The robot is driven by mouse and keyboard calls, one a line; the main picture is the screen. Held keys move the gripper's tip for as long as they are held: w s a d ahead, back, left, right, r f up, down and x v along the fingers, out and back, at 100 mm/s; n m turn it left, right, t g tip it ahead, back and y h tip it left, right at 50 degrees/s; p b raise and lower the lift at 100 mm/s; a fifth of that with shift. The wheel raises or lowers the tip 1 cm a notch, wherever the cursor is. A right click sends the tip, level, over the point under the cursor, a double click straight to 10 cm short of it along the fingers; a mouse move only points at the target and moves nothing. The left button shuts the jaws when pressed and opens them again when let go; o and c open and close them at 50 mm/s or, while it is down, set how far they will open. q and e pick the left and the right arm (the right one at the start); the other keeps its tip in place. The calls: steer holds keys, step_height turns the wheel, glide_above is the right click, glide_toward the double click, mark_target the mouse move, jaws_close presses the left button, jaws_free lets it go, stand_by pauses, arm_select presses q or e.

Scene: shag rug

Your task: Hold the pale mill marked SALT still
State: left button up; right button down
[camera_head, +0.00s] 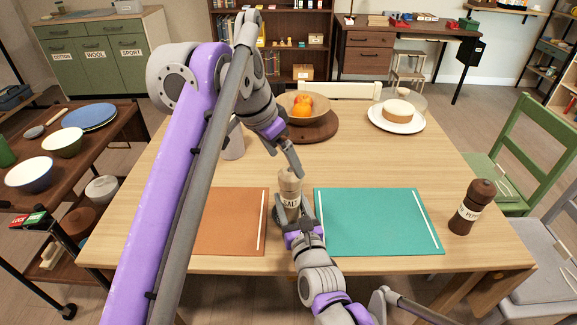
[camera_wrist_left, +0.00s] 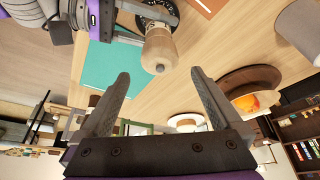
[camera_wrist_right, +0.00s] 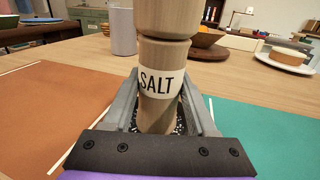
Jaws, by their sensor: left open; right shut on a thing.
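The pale wooden mill with the SALT label (camera_head: 289,189) stands upright on the table between two mats. My right gripper (camera_wrist_right: 163,112) is shut around its lower body, a finger on each side, with the label facing the right wrist camera. My left gripper (camera_wrist_left: 160,90) is open and empty. In the head view the left gripper (camera_head: 297,172) is just above and beside the mill's top. In the left wrist view the mill's rounded top (camera_wrist_left: 160,50) lies beyond the open fingers, apart from them. The mill's base is partly hidden by the right gripper.
An orange mat (camera_head: 235,222) lies left of the mill and a teal mat (camera_head: 375,222) right. A dark pepper mill (camera_head: 472,207) stands at the right. Behind are a fruit bowl (camera_head: 289,104) on a board, a grey cup (camera_head: 233,142) and a cake plate (camera_head: 397,122).

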arm_select(q)
steer(key=shift+v, duration=1.1)
arm_select(e)
steer(key=shift+c, duration=0.6)
jaws_free()
steer(key=shift+s, duration=0.1)
steer(key=v, duration=1.2)
